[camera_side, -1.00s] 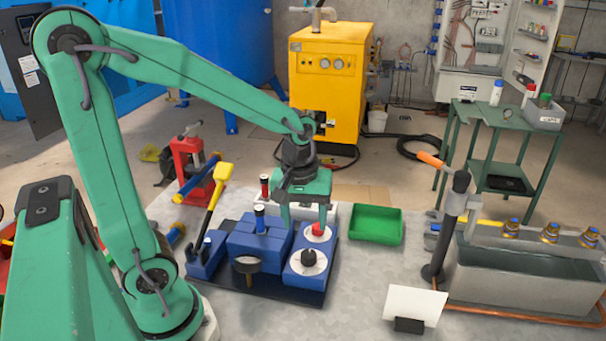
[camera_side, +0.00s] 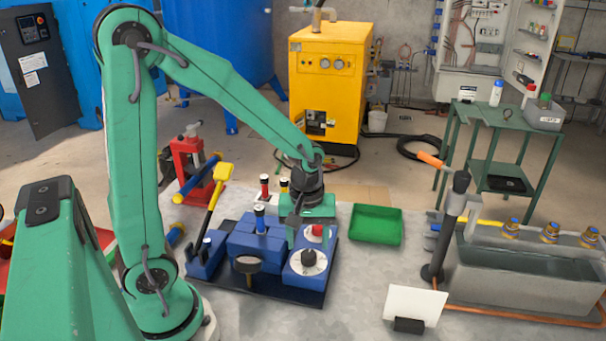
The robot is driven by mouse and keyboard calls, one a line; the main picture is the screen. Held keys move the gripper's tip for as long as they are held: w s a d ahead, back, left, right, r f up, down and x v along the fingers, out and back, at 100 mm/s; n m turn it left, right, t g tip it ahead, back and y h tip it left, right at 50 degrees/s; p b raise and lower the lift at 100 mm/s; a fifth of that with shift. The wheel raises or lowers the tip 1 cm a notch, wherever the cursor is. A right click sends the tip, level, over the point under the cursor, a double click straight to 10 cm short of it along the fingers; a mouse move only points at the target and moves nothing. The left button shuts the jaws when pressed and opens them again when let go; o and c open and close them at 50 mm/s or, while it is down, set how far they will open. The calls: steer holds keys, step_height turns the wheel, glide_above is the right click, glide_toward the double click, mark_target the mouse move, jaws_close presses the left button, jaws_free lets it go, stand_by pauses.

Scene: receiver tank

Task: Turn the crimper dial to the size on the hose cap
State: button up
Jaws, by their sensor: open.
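The blue crimper (camera_side: 258,245) stands on a dark base plate on the grey bench. Contact cannot be told. The size marking on the cap and the dial numbers are too small to read.
A yellow-handled lever (camera_side: 222,173) rises at the crimper's left. Capped pieces (camera_side: 265,185) stand behind it. A green tray (camera_side: 376,224) lies to the right, and a white card (camera_side: 414,304) stands in front. A water tank (camera_side: 520,278) is at the far right.

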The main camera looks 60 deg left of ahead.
mark_target(308, 254)
steer(key=shift+f, duration=1.8)
steer(key=c, duration=1)
